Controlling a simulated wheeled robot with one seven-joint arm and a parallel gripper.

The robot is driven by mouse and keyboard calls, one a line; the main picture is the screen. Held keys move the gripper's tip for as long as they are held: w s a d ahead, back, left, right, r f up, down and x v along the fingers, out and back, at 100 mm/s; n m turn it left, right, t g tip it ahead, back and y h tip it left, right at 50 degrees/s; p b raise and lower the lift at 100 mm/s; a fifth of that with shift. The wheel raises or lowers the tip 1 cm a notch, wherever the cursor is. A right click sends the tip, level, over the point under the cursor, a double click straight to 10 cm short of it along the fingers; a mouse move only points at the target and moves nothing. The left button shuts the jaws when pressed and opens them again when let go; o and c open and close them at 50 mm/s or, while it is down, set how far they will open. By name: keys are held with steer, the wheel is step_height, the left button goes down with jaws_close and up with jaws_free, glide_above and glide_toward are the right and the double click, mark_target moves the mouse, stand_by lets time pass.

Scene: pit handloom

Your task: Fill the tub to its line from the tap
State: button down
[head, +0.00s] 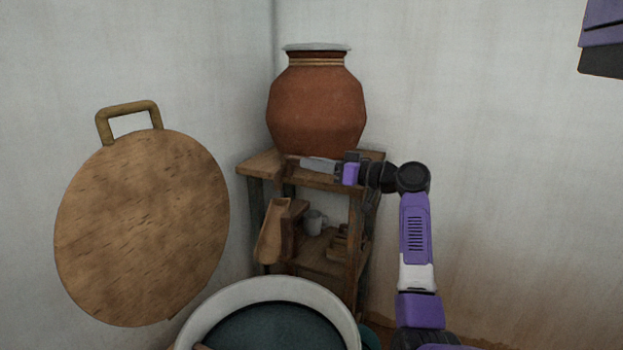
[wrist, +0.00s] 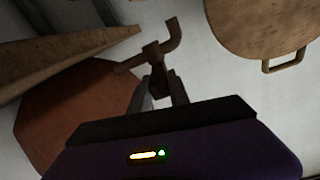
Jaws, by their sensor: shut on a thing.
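A pale round tub (head: 270,288) stands at the bottom of the head view, with its front cut off. Its inside is dark teal; I cannot make out a line or tell how full it is. A reddish clay pot (head: 317,105) stands on the wooden stand behind it; its body also shows in the wrist view (wrist: 70,115). A brown tap (wrist: 155,55) with a bent spout shows beside the pot in the wrist view. My gripper (head: 308,163) is at the pot's foot, and in the wrist view my gripper (wrist: 158,88) is shut on the tap's handle. No running water is visible.
The wooden stand (head: 256,163) has a lower shelf with a wooden trough (head: 272,232), a grey mug (head: 314,221) and other wooden pieces. A round wooden board (head: 140,230) with a handle is at the left wall. The right wall is bare.

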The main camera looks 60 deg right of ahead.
steer(key=shift+d+f+n+y+b, duration=0.1)
steer(key=shift+d+n+y+b, duration=0.3)
steer(key=shift+y, duration=0.4)
steer(key=c, duration=1.2)
jaws_free()
steer(key=shift+c, duration=0.2)
steer(key=s, duration=0.7)
steer(key=shift+s+d, duration=0.35)
steer(key=shift+d, duration=0.05)
